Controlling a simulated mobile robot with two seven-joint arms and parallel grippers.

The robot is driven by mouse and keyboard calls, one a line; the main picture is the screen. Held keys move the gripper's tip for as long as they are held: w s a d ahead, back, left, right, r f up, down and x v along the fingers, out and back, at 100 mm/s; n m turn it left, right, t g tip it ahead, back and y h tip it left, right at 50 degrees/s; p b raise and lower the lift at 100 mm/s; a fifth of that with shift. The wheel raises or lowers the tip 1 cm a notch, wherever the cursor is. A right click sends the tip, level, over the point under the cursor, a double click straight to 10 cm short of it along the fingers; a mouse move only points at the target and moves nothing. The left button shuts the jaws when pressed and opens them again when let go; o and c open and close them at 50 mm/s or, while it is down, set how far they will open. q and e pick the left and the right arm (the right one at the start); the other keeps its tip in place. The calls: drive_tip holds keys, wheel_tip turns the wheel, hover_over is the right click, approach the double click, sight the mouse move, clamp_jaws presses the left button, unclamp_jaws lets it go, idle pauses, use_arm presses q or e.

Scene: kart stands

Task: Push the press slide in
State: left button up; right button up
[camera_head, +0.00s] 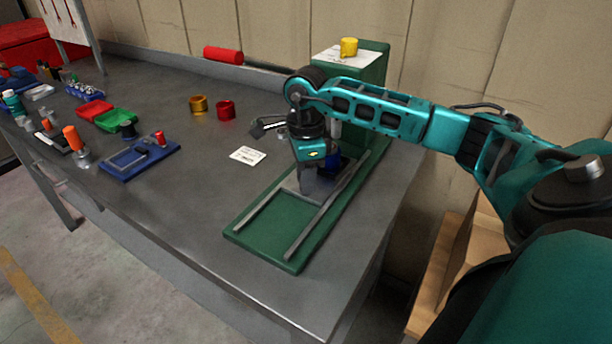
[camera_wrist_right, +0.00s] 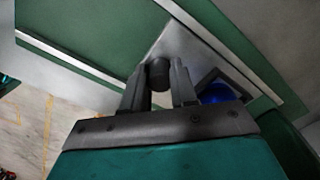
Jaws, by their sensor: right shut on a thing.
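The press is a green base (camera_head: 275,230) with two grey rails and a green upright (camera_head: 373,68) at its far end. The press slide is a grey plate (camera_head: 318,188) between the rails, about midway along the base, partly covered by my gripper. In the right wrist view the slide (camera_wrist_right: 187,47) carries a dark round knob (camera_wrist_right: 159,75) and a dark holder with a blue piece (camera_wrist_right: 215,92). My right gripper (camera_head: 304,180) points down over the slide, its fingers closed on the knob. My left gripper is not in view.
A yellow cup (camera_head: 349,47) sits on the press top. A gold ring (camera_head: 198,104), a red ring (camera_head: 226,109) and a white card (camera_head: 248,155) lie left of the press. A blue fixture (camera_head: 138,160) and trays stand further left. The near rail section is bare.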

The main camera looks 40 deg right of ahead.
clamp_jaws()
drive_tip(key=d, duration=0.1)
drive_tip(key=w+d+b, duration=0.1)
drive_tip(key=d, duration=0.1)
drive_tip(key=shift+d, duration=0.3)
drive_tip(key=shift+r, duration=0.1)
drive_tip(key=o, duration=0.9)
unclamp_jaws()
drive_tip(key=shift+d, duration=0.15)
drive_tip(key=shift+o, duration=0.2)
wheel_tip(320, 180, up, 13)
drive_tip(key=shift+p, duration=0.35)
